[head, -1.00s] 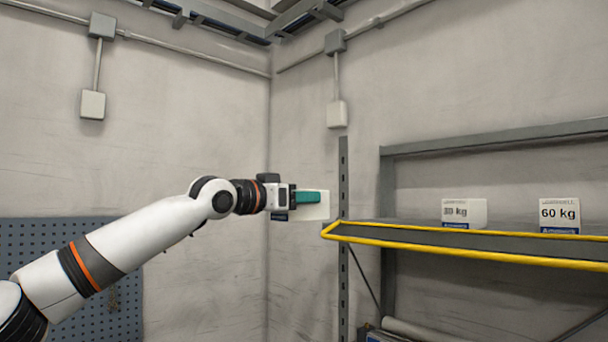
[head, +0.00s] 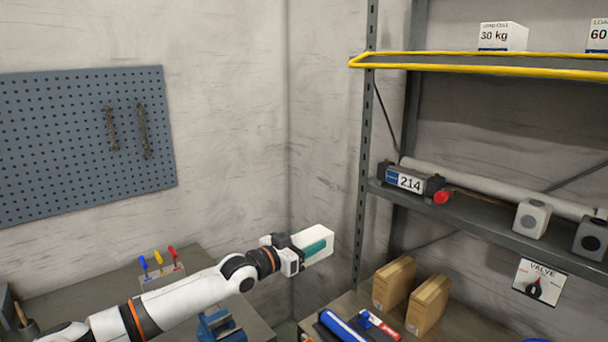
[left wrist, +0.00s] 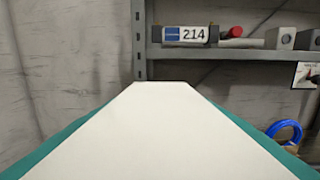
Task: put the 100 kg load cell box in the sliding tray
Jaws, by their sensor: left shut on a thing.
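My left gripper (head: 312,248), with teal fingers, is shut on a white box (head: 318,236). The box is held in the air, left of the shelf rack and above the bench level. In the left wrist view the white box (left wrist: 155,135) fills the lower middle between the teal fingers. No weight print can be read on the faces that show, so I cannot tell whether it is the 100 kg box. My right gripper is not in view.
A yellow-edged shelf (head: 480,66) bears a 30 kg box (head: 503,37) and a 60 kg box (head: 598,36). The lower shelf (head: 470,219) holds a device marked 214 (head: 408,182). Two cardboard boxes (head: 428,305) stand below. A blue vise (head: 220,326) sits under my left arm.

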